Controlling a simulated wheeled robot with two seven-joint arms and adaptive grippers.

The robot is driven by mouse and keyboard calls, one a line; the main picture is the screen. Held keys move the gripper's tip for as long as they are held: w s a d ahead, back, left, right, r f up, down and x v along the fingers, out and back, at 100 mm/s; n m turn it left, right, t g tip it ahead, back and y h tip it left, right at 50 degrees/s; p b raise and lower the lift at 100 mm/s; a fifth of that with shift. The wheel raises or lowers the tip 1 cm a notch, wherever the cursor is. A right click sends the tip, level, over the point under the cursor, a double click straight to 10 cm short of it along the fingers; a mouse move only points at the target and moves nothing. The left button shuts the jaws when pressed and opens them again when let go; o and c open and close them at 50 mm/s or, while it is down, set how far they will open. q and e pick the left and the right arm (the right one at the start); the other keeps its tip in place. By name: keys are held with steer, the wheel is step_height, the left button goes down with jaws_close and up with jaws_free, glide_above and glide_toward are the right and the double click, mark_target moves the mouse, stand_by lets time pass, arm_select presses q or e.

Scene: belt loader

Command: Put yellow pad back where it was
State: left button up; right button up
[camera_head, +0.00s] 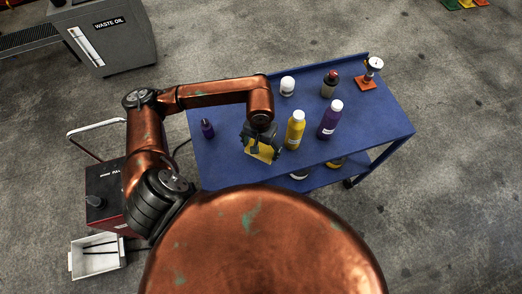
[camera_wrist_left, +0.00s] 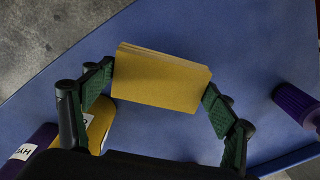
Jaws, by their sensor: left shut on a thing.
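The yellow pad (camera_head: 262,152) is at the front edge area of the blue cart top, under my left gripper (camera_head: 261,144). In the left wrist view the yellow pad (camera_wrist_left: 160,80) lies between the two green-padded fingers of my left gripper (camera_wrist_left: 159,88), which is shut on it by its two ends. Whether the pad touches the cart top or hangs just above it is hard to tell. My right gripper is not in view.
The blue cart (camera_head: 220,168) also bears a yellow bottle (camera_head: 295,131) just right of the gripper, a purple bottle (camera_head: 330,120), a white-capped bottle (camera_head: 288,87), a red-capped bottle (camera_head: 329,86), a gauge on an orange base (camera_head: 366,83) and a small purple bottle (camera_head: 207,129) at left.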

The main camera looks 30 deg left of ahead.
mark_target(261, 151)
arm_select(q)
steer(key=f, duration=0.3)
steer(key=shift+w+a+f+p, duration=0.1)
steer(key=shift+w+f+p, duration=0.05)
steer(key=shift+w+p, duration=0.2)
steer(key=shift+f, duration=0.4)
steer(key=shift+f+b, duration=0.15)
steer(key=shift+b, duration=0.15)
steer(key=o, duration=1.1)
step_height(261, 151, up, 11)
steer(key=shift+w+f, duration=0.1)
steer(key=shift+r, duration=0.8)
